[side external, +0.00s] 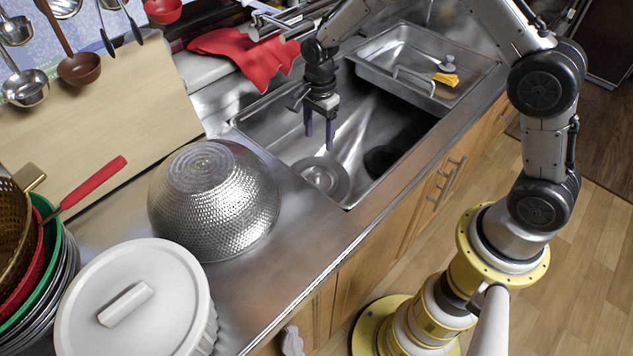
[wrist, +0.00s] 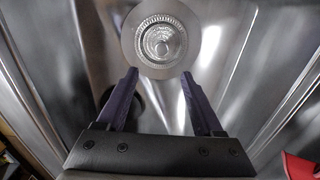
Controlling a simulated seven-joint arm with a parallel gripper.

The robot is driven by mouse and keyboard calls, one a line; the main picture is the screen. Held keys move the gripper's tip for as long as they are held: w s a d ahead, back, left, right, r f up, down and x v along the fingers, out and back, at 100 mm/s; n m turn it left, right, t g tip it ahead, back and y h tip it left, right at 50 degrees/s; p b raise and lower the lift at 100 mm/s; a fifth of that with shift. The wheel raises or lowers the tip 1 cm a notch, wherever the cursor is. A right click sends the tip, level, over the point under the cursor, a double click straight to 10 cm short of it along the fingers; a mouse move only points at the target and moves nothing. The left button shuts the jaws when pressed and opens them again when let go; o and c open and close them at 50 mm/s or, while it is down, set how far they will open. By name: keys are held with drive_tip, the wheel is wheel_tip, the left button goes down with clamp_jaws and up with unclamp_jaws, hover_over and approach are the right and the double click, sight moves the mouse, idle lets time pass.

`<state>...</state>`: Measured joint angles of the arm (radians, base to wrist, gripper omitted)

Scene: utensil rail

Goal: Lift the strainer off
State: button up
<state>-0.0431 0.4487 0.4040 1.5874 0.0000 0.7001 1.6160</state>
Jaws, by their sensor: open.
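A round metal strainer (side external: 322,177) with a wide flat rim lies at the left end of the sink basin. The wrist view shows it from above as a disc (wrist: 160,40) with a ribbed ring and a shiny raised centre. My gripper (side external: 319,138) hangs over the basin, fingers pointing down, above the strainer and apart from it. In the wrist view the two dark purple fingers of my gripper (wrist: 159,75) are spread, with nothing between them. The strainer appears just beyond the fingertips, its lower edge close to them in the picture.
The sink walls (side external: 255,140) surround the fingers. A dark round patch (side external: 382,160) lies right of the strainer. An upturned perforated colander (side external: 215,200) stands left of the sink. A metal tray (side external: 395,60) with a yellow sponge (side external: 446,79) sits over the basin's far end. A red cloth (side external: 245,55) lies behind.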

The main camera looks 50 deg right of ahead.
sight(317, 170)
wheel_tip(317, 170, down, 8)
drive_tip(key=shift+f, duration=0.2)
drive_tip(key=shift+w+a+f, duration=0.1)
drive_tip(key=shift+a+f, duration=0.05)
drive_tip(key=shift+f, duration=1.15)
drive_tip(key=shift+w+a+f, duration=0.1)
drive_tip(key=shift+a+f, duration=0.05)
drive_tip(key=shift+f, duration=1.15)
clamp_jaws()
